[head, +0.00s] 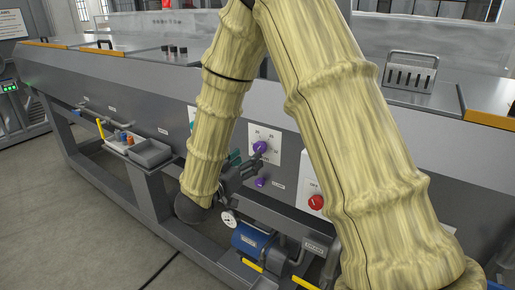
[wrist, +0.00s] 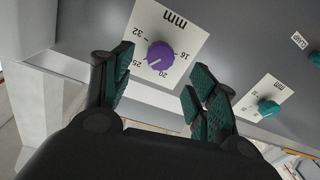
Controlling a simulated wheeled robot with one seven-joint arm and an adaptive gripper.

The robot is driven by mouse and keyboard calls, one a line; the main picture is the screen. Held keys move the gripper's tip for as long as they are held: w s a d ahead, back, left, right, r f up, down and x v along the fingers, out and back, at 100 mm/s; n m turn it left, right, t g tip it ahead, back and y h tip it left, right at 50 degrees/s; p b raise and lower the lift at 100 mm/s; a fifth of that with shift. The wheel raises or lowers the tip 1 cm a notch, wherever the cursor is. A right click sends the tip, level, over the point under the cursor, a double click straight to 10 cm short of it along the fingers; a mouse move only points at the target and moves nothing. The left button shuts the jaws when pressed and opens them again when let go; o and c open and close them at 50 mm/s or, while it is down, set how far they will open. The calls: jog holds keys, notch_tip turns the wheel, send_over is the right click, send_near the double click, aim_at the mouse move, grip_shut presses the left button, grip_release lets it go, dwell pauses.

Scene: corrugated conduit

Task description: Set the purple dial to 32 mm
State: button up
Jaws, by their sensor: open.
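The purple dial (head: 260,147) sits on a white scale plate on the grey machine's front panel. In the wrist view the purple dial (wrist: 160,55) has a plate marked 16, 20, 25, 32 and mm. Its pale pointer line is toward the lower left of the picture, on the 25 side between 20 and 25. My gripper (wrist: 156,72) is open, with its teal-padded fingers spread below and to either side of the dial, apart from it. In the head view my gripper (head: 245,170) is close to the dial's lower left and partly hidden by my arm.
A teal dial (wrist: 268,107) on its own plate and a teal clamp knob (wrist: 315,58) lie to the right in the wrist view. A purple knob (head: 261,182) sits below the dial, and a red dial (head: 316,202) to its right. A blue motor (head: 250,239) and gauge (head: 229,219) stand below.

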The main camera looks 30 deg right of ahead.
aim_at(258, 149)
jog(key=p+x, duration=0.1)
jog(key=x, duration=0.6)
jog(key=shift+p, duration=0.3)
jog(key=c, duration=1)
